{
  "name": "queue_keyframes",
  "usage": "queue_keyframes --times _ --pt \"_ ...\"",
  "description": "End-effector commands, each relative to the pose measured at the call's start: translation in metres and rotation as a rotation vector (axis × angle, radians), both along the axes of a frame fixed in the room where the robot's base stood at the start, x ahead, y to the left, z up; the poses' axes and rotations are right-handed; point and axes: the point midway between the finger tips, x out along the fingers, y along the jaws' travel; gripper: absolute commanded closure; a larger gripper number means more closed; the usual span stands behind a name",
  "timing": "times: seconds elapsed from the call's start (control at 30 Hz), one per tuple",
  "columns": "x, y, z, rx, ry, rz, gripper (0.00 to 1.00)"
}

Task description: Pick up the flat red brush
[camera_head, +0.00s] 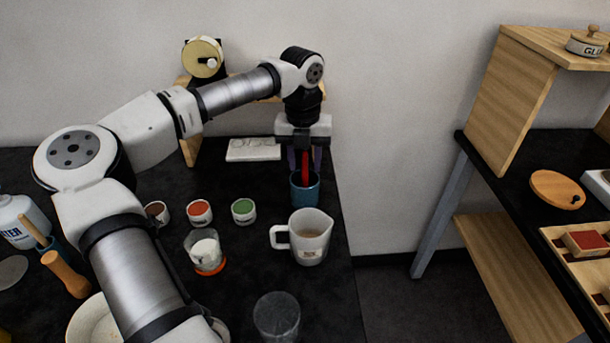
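The flat red brush (305,168) stands upright in a blue cup (305,191) near the right end of the black table. Only its red upper part shows; its lower end is hidden inside the cup. My gripper (304,164) points down right above the cup. Its two fingers are spread apart, with the red brush showing between them. I see a gap on each side, so the gripper looks open and not closed on the brush.
A white mug (312,238) stands just in front of the cup. Paint pots (199,211), a glass jar (205,249) and a clear tumbler (277,316) stand nearby. A pale block (253,150) lies behind left. A wooden shelf unit (515,100) stands right, across a gap.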

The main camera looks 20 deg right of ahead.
Motion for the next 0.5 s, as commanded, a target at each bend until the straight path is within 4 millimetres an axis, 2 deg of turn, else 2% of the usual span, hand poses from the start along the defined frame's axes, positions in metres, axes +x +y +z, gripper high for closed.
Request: queue_keyframes --times 0.2,0.5 --pt "0.0002 -0.0001 -0.0009 0.000 -0.001 0.000 0.62" --pt "0.0003 0.0000 -0.0005 0.001 -0.001 0.000 1.00"
